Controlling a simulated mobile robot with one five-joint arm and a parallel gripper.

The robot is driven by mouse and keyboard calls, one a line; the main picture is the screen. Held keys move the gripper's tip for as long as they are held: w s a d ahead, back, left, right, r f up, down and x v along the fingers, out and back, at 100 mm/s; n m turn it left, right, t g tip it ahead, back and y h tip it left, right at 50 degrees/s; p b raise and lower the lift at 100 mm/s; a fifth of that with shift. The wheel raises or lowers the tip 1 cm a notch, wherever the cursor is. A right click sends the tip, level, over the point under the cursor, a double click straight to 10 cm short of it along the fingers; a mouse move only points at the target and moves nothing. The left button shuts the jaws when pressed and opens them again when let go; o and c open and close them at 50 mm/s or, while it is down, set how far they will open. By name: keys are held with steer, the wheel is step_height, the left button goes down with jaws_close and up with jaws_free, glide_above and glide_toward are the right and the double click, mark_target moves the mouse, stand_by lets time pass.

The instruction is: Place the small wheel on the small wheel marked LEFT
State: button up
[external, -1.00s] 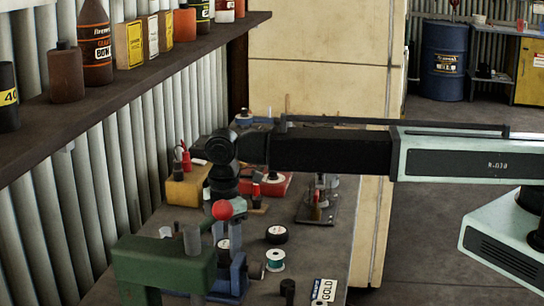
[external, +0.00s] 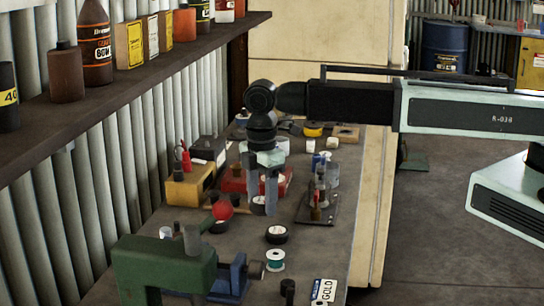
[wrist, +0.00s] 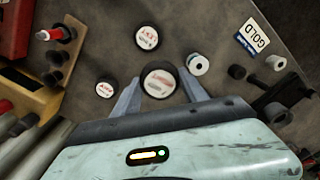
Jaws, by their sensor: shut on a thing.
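My gripper (external: 262,200) is shut on a small dark wheel (external: 258,206) with a pale labelled face, held above the bench. In the wrist view the held wheel (wrist: 159,83) sits between both fingers. Another dark wheel (external: 277,234) lies flat on the bench, below and slightly right of the gripper; it also shows in the wrist view (wrist: 148,37), above the held wheel. A smaller-looking dark wheel (wrist: 105,88) lies left of the left finger. Red print shows on the pale wheel faces, but I cannot read which is marked LEFT.
A white spool (external: 275,259) and a GOLD card (external: 322,290) lie nearer. A shelf (external: 150,62) overhangs the left.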

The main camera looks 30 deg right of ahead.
glide_toward(277, 230)
steer(key=shift+m, duration=0.4)
step_height(277, 230, down, 7)
steer(key=b, duration=0.8)
steer(key=shift+r, duration=0.35)
steer(key=shift+f, duration=0.25)
steer(key=o, duration=1.5)
steer(key=shift+r, duration=0.1)
step_height(277, 230, up, 12)
steer(key=p, duration=1.2)
steer(key=shift+r, duration=0.2)
steer(key=shift+f, duration=0.1)
